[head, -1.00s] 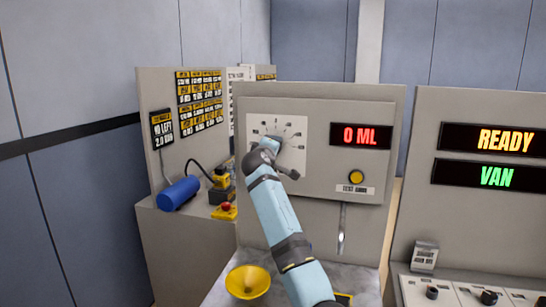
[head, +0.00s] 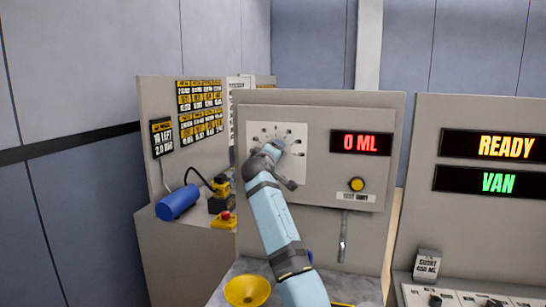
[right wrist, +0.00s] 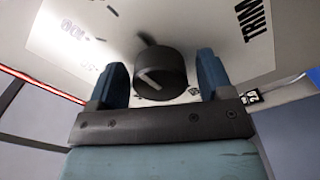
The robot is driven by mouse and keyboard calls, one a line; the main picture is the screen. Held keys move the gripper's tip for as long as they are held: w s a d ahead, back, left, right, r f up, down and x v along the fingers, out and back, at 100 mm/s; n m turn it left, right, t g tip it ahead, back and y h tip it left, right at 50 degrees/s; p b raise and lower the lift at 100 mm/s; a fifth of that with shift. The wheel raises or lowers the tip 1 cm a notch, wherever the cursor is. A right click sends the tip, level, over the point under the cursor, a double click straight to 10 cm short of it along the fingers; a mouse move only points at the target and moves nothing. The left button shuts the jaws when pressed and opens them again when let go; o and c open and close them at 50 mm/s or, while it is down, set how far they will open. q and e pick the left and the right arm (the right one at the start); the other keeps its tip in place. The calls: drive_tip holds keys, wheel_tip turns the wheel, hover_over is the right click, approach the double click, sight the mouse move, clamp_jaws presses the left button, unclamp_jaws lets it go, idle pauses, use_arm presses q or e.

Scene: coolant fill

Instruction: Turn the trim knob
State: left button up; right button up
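The trim knob (right wrist: 160,75) is a dark round knob with a pale pointer line, on a white dial plate lettered TRIM. In the right wrist view my right gripper (right wrist: 162,80) is open, with one blue finger on each side of the knob and a visible gap on both sides. In the head view my right gripper (head: 270,150) is at the white dial plate (head: 298,170), and it and the wrist hide the knob. My left gripper is not in view.
The panel has a red 0 ML display (head: 361,143) and a yellow button (head: 357,184) right of the dial. A yellow funnel (head: 247,290) stands below. A blue cylinder (head: 178,201) and a red stop button (head: 227,215) are at left.

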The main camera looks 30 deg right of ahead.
drive_tip(key=b+v, duration=0.1)
drive_tip(key=v, duration=1.2)
drive_tip(key=shift+s+a, duration=0.25)
drive_tip(key=shift+s, duration=0.05)
